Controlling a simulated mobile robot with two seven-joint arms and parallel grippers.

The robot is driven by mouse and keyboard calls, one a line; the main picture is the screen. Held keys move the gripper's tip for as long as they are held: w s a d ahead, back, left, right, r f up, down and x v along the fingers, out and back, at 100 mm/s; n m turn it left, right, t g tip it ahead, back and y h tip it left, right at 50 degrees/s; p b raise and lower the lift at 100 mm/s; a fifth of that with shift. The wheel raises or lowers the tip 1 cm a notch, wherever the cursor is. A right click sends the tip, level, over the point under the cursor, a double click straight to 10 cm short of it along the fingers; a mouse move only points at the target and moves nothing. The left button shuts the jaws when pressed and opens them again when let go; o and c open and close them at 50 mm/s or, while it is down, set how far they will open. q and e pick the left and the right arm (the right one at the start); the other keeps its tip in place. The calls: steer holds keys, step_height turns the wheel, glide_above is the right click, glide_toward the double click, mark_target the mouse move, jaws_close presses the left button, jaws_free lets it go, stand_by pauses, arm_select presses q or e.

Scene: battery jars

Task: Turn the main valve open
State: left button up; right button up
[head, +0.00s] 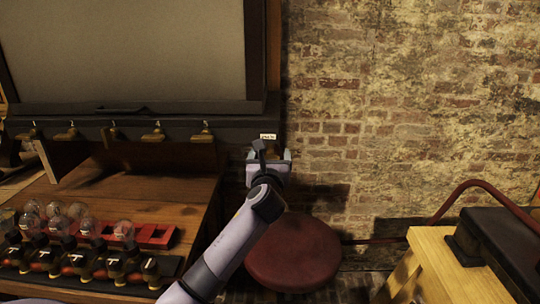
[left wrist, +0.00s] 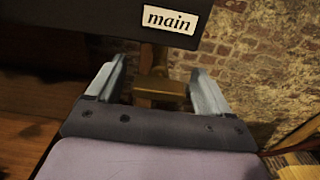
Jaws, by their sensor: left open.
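The main valve is a brass piece with a flat block-like handle (left wrist: 160,92), below a white label reading "main" (left wrist: 169,19) on a dark board. The label also shows in the head view (head: 268,136), at the board's right end. My left gripper (head: 268,155) is just below it, hiding most of the valve. In the left wrist view my left gripper (left wrist: 158,72) is open, with one finger on each side of the brass handle and a visible gap on both sides. My right gripper is not in view.
Several brass taps (head: 153,133) line the dark board to the left. The wooden bench (head: 150,190) below holds glass bulbs and a red rack (head: 155,236). A round red stool (head: 293,252) stands below my left arm. A pale wooden stand (head: 440,262) bears a black box (head: 500,245).

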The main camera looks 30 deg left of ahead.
arm_select(q)
steer(key=shift+w+a, duration=0.35)
steer(key=shift+w, duration=0.3)
steer(key=c, duration=1)
steer(key=shift+r+n+p, duration=0.15)
steer(key=shift+n+p, duration=0.35)
steer(key=shift+n, duration=0.5)
steer(key=shift+c, duration=0.2)
steer(key=n, duration=0.3)
steer(key=shift+a+n, duration=0.15)
steer(key=shift+n, duration=0.25)
steer(key=o, duration=1)
steer(key=shift+s, duration=0.1)
steer(key=shift+o, duration=0.2)
